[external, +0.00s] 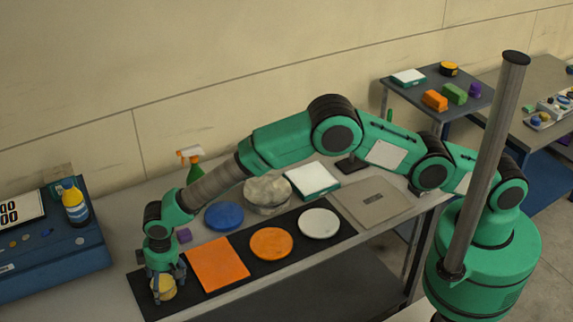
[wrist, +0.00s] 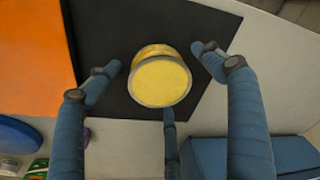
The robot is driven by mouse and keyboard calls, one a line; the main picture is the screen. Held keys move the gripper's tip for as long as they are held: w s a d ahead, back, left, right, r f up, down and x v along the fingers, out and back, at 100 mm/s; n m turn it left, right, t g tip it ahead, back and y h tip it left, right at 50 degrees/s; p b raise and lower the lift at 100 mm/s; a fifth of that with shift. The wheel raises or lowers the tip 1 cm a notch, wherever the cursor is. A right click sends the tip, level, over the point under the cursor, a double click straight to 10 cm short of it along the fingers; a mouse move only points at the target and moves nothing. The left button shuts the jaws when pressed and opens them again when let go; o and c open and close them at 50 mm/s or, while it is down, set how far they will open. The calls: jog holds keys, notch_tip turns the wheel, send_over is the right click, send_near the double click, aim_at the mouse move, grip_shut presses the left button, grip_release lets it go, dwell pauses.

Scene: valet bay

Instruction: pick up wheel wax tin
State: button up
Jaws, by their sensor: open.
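The wheel wax tin is a round tin with a yellow top and a grey rim (wrist: 161,82). In the wrist view it stands on the black mat (wrist: 108,28), in the middle between my fingers. In the external view the tin (external: 164,289) shows at the mat's left end, partly hidden by my fingers. My gripper (wrist: 160,62) is open around the tin, with two fingers on its left and right and one below it. Gaps show between the side fingers and the tin. In the external view my gripper (external: 166,280) points down over the tin.
An orange cloth (external: 219,263), an orange disc (external: 271,243) and a white disc (external: 318,223) lie on the mat. A blue disc (external: 224,216), a purple block (external: 184,235) and a crumpled pale cloth (external: 268,191) are behind. A blue cabinet (external: 50,262) stands left.

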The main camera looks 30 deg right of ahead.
aim_at(162, 283)
dwell(0.3)
jog(key=c, duration=1.4)
jog(key=shift+r, duration=0.1)
jog(key=shift+c, duration=0.2)
jog(key=shift+r, duration=1.6)
jog(key=shift+s+d+r, duration=0.1)
jog(key=shift+d, duration=0.1)
jog(key=s+d, duration=0.2)
jog(key=d, duration=0.2)
jog(key=s+d+r, duration=0.1)
jog(key=s+d, duration=0.1)
jog(key=d, duration=0.3)
jog(key=s+d, duration=0.2)
jog(key=d, duration=0.3)
jog(key=shift+s+r+b, duration=0.2)
jog(key=shift+s+b, duration=0.15)
jog(key=shift+b, duration=0.05)
